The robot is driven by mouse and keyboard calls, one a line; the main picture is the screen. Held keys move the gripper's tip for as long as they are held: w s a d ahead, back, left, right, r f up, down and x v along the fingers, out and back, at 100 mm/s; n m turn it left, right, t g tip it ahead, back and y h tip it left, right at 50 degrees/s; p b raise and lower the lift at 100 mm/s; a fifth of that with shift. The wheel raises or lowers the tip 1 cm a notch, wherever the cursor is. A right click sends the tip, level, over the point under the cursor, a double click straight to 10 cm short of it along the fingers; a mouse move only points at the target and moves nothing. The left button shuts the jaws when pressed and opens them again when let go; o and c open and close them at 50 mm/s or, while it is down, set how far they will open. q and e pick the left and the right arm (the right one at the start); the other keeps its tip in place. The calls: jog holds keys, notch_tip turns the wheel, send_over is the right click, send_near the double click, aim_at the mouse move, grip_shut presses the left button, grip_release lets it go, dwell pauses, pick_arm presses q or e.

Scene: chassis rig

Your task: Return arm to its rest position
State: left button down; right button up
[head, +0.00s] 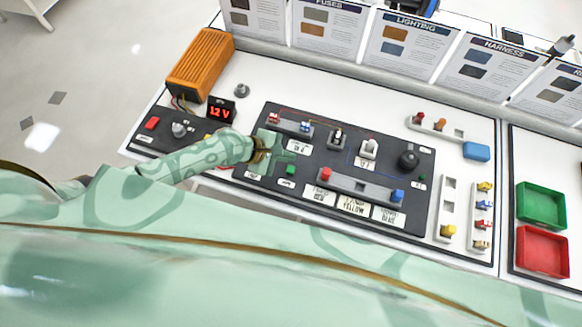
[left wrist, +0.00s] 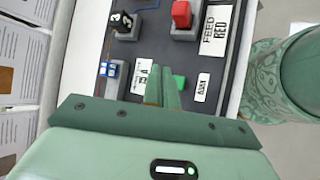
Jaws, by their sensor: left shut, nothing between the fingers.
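My left arm comes in from the left in the head view. Its gripper (head: 284,153) is over the left part of the dark control panel (head: 263,185). In the left wrist view the two green fingers of the left gripper (left wrist: 163,72) lie together, shut, with nothing between them. They point at the panel near a green button (left wrist: 180,82) and white labels. The green button also shows just right of and below the gripper in the head view (head: 291,170). Whether the fingers touch the panel is hard to tell. My right gripper is not in view.
An orange power supply (head: 201,64) and a 12 V display (head: 221,110) stand at the left of the white bench (head: 300,85). Green (head: 541,204) and red (head: 541,251) trays lie at the right. Upright cards (head: 400,45) line the back. A blue block (head: 476,151) sits at right.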

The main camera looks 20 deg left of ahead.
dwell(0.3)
pick_arm(q)
jog(key=s+d+r+m+y, duration=0.25)
jog(key=s+r+m, duration=0.4)
jog(key=m, duration=0.65)
jog(key=s+a+r+m+t+y, duration=0.1)
jog(key=s+a+r+m+y, duration=0.2)
jog(key=a, duration=0.4)
jog(key=s+a+r+m+y, duration=0.2)
jog(key=a+r+m+y, duration=0.15)
jog(key=a+r, duration=0.2)
jog(key=s+a+r+m+t+y, duration=0.1)
jog(key=s+a+r+m+y, duration=0.2)
jog(key=a, duration=0.4)
jog(key=s+d+f+g+h+b, duration=0.1)
jog(key=s+d+f+g+b, duration=0.1)
jog(key=f, duration=1.4)
jog(key=s+d+f+g+h+b, duration=0.1)
jog(key=d+f+h+b, duration=0.15)
jog(key=f, duration=1.25)
jog(key=s+f+n+g+b, duration=0.3)
jog(key=s+f, duration=1.6)
jog(key=shift+s+h+b, duration=0.3)
jog(key=shift+s+h, duration=0.1)
jog(key=shift+h, duration=0.05)
